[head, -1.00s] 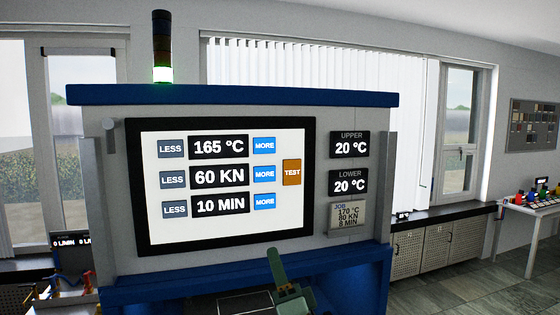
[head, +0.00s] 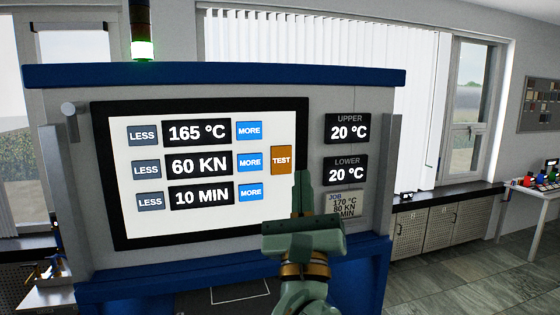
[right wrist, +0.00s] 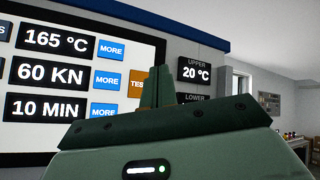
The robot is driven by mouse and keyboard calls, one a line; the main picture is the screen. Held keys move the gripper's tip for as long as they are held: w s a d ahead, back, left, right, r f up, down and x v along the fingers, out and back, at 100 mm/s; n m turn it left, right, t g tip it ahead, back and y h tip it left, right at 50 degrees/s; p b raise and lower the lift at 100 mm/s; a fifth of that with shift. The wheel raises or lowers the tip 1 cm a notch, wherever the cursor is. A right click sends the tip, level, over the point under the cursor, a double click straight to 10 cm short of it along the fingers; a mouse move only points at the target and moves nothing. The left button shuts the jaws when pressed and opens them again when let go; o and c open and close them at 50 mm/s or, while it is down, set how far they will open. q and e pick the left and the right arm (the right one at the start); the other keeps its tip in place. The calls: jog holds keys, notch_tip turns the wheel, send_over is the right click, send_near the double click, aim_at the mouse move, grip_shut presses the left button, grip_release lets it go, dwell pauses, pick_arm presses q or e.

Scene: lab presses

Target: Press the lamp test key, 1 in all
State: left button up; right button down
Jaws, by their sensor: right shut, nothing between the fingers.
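The orange TEST key (head: 281,160) is on the right side of the press's white touch screen (head: 190,215). It also shows in the right wrist view (right wrist: 137,83), partly hidden by my fingers. My right gripper (head: 303,178) is shut and empty, its fingers pointing up and forward. In the head view its tips stand just right of and below the TEST key, over the screen's right frame. I cannot tell whether they touch the panel. The lamp tower (head: 142,30) on top shows a lit green-white segment. My left gripper is not in view.
LESS and MORE keys flank readouts of 165 °C, 60 KN and 10 MIN. UPPER (head: 347,128) and LOWER (head: 346,169) displays both read 20 °C. A side table (head: 540,190) stands far right.

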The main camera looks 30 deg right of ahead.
aim_at(286, 150)
jog(key=w, duration=0.2)
jog(key=w+d+b, duration=0.1)
jog(key=w, duration=0.2)
jog(key=w+d+b, duration=0.1)
jog(key=w, duration=0.1)
jog(key=shift+w+d, duration=0.1)
jog(key=shift+w, duration=0.5)
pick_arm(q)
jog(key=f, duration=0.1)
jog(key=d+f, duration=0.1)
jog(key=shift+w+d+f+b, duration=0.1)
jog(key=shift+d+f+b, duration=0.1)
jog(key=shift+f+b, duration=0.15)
pick_arm(e)
jog(key=shift+w, duration=0.1)
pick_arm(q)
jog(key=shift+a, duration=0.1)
pick_arm(e)
jog(key=shift+w, duration=0.1)
dwell(0.8)
jog(key=shift+w+d, duration=0.15)
jog(key=shift+w, duration=0.2)
